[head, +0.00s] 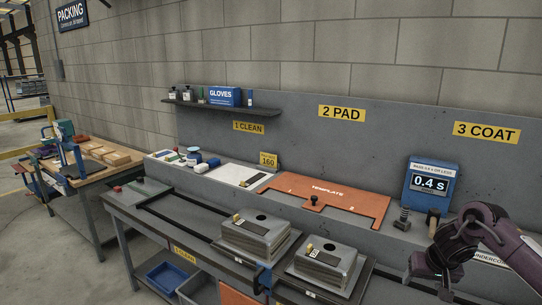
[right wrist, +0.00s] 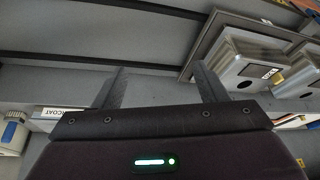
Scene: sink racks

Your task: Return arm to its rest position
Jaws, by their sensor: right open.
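My right gripper (head: 428,278) is at the lower right in the head view, with its dark arm coming in from the right edge. In the right wrist view the two fingers of my right gripper (right wrist: 160,82) stand well apart with nothing between them. The gripper is over the right part of the grey bench, right of two metal blocks (head: 256,235) (head: 326,263) and apart from them. My left arm and gripper do not show.
An orange template board (head: 322,201) lies on the bench's back ledge. A blue timer box (head: 428,186) reading 0.4 s stands near my right arm, with a dark bolt-like piece (head: 402,219) beside it. A shelf (head: 220,106) holds bottles and a gloves box. A wooden-topped table stands far left.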

